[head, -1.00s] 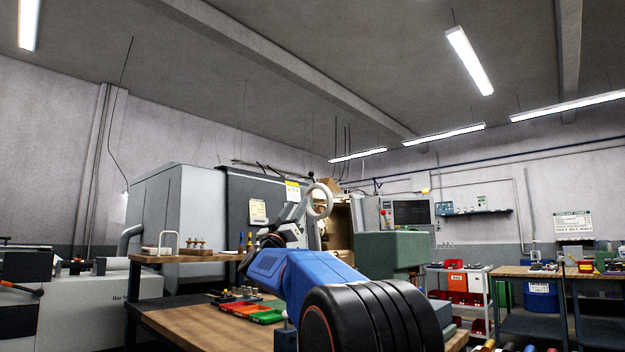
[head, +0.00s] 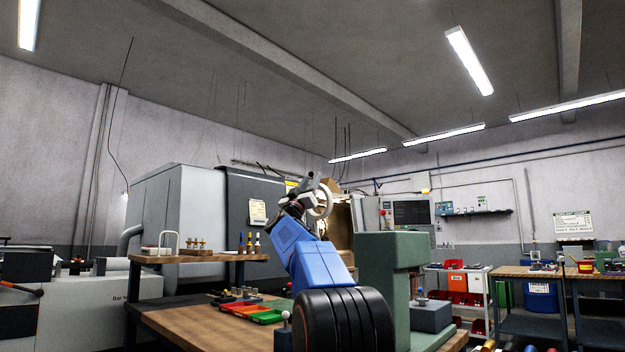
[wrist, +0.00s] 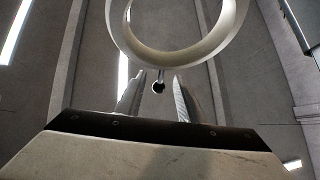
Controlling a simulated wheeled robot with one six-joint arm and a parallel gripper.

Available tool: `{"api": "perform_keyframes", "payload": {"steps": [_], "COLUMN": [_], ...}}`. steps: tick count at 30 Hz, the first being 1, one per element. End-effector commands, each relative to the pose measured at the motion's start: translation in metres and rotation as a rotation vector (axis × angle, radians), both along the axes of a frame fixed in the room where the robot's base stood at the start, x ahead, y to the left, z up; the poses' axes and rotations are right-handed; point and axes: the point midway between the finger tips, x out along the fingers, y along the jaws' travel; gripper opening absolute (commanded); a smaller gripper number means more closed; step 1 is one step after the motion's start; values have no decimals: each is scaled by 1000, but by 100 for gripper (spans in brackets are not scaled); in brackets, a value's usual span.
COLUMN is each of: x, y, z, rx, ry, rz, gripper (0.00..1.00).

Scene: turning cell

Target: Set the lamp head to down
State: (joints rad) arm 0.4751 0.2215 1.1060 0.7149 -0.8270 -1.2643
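The lamp head, a pale ring (head: 329,204), stands tilted up on edge in the head view, partly hidden behind my gripper (head: 313,182). In the wrist view the ring (wrist: 225,48) fills the top of the picture, cut off by the upper edge. A small stub with a dark round end (wrist: 158,86) shows just below the ring. My gripper's two fingers (wrist: 159,78) are apart, one on each side of the stub, with a visible gap to it. Whether they are level with the stub in depth, I cannot tell.
A wooden bench (head: 190,320) holds coloured trays (head: 250,312). A raised shelf (head: 200,257) with small tools is at the left. A green machine column (head: 378,285) stands close to the right of my arm. The lathe (head: 185,215) is behind. Air above the ring looks clear.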

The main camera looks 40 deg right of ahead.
Motion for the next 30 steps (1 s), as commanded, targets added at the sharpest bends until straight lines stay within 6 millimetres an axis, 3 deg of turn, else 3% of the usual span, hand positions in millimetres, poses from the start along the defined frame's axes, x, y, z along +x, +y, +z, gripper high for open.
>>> {"api": "perform_keyframes", "payload": {"steps": [6, 18, 19, 23, 30], "x": [5, 6, 6, 6, 5], "y": [-13, -16, -16, -16, -17], "z": [13, 17, 17, 17, 18], "rx": [0, 0, 0, 0, 2], "ry": [-1, -1, -1, -1, 0], "rz": [0, 1, 1, 1, 0], "gripper": [35, 35, 32, 1, 0]}}
